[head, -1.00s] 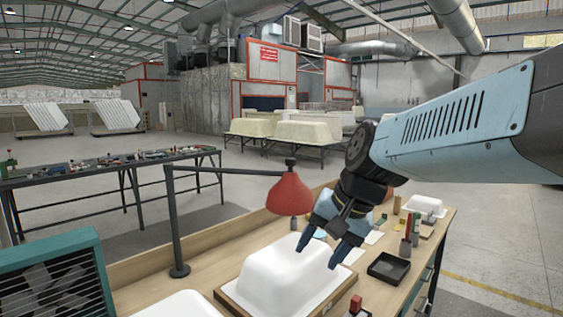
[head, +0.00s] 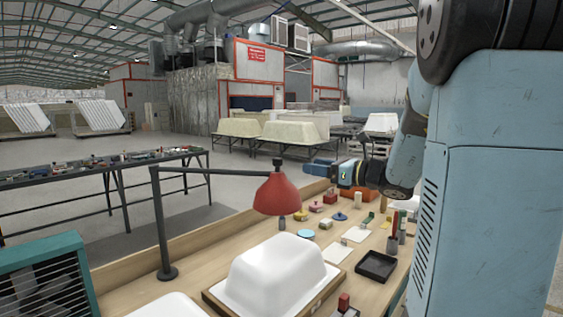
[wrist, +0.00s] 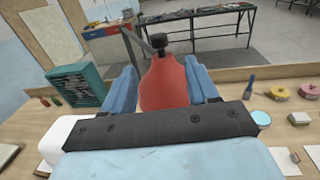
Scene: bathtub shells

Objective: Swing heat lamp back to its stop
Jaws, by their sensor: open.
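The heat lamp has a red shade (head: 277,194) on a dark jointed arm (head: 218,172) fixed to an upright post (head: 162,225) on the bench. The shade hangs above the far side of a white tub shell (head: 270,275). My gripper (head: 312,168) is level, just right of the shade, with its fingers pointing left toward it. In the wrist view the red shade (wrist: 163,84) shows between the two blue fingers, which are spread and open. I cannot tell whether the fingers reach around the shade or touch it.
The wooden bench (head: 122,297) holds a black tray (head: 376,266), cards and several small coloured items at the right. A teal fan heater (head: 48,278) stands at the left front. A dark table with tools (head: 100,165) stands behind.

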